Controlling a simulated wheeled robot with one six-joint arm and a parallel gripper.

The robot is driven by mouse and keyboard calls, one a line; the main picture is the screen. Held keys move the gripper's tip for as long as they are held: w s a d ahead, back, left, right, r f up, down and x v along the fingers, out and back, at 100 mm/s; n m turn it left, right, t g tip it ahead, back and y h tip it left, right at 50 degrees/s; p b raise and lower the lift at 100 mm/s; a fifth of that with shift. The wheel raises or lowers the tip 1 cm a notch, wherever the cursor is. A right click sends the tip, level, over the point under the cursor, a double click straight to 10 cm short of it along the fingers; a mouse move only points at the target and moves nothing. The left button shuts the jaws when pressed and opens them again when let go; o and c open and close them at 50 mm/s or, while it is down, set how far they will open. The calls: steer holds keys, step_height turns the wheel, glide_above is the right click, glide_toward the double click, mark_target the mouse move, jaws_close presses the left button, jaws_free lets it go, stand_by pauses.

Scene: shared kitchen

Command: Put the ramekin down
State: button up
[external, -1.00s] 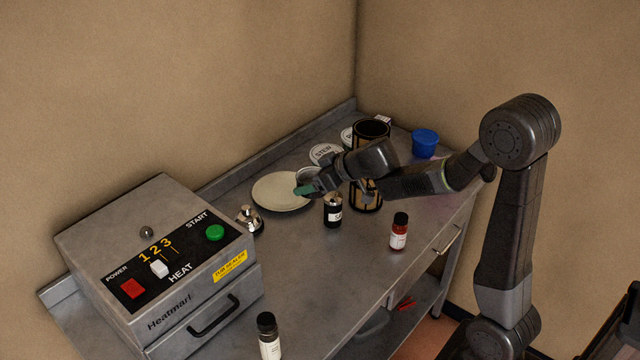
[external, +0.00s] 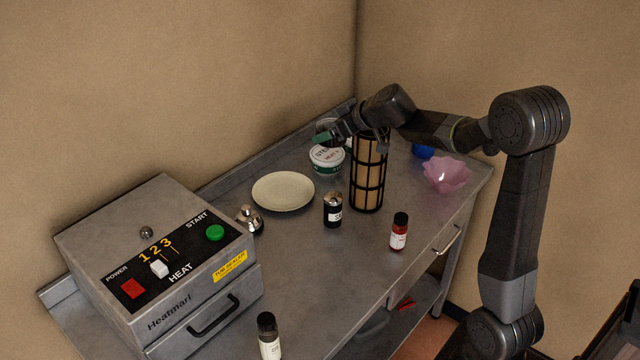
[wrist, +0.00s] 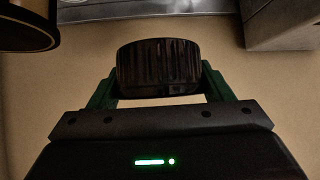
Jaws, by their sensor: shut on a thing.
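My gripper (external: 324,136) is shut on the ramekin (wrist: 158,68). In the wrist view the ramekin is a dark, ribbed round dish between my two green fingers. In the external view the ramekin (external: 326,125) is small and partly hidden by my gripper. It is held up in the air at the back of the metal table (external: 300,255), in line with the white tub with a green label (external: 327,160). The gap to the table cannot be judged exactly.
A cream plate (external: 283,191) lies empty. A tall black and tan cylinder (external: 368,175) stands close to my gripper. The front middle is clear.

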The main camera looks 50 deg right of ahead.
steer(key=d+m+h+p, duration=0.1)
steer(key=d+m+h, duration=0.1)
steer(key=d, duration=1.2)
steer(key=m+p, duration=0.1)
glide_above(387, 183)
step_height(387, 183, down, 18)
steer(key=shift+h, duration=0.4)
step_height(387, 183, down, 11)
steer(key=shift+r+b, duration=0.2)
steer(key=shift+b, duration=0.9)
steer(key=shift+f, duration=0.15)
steer(key=o, duration=1.1)
steer(key=shift+o, duration=0.2)
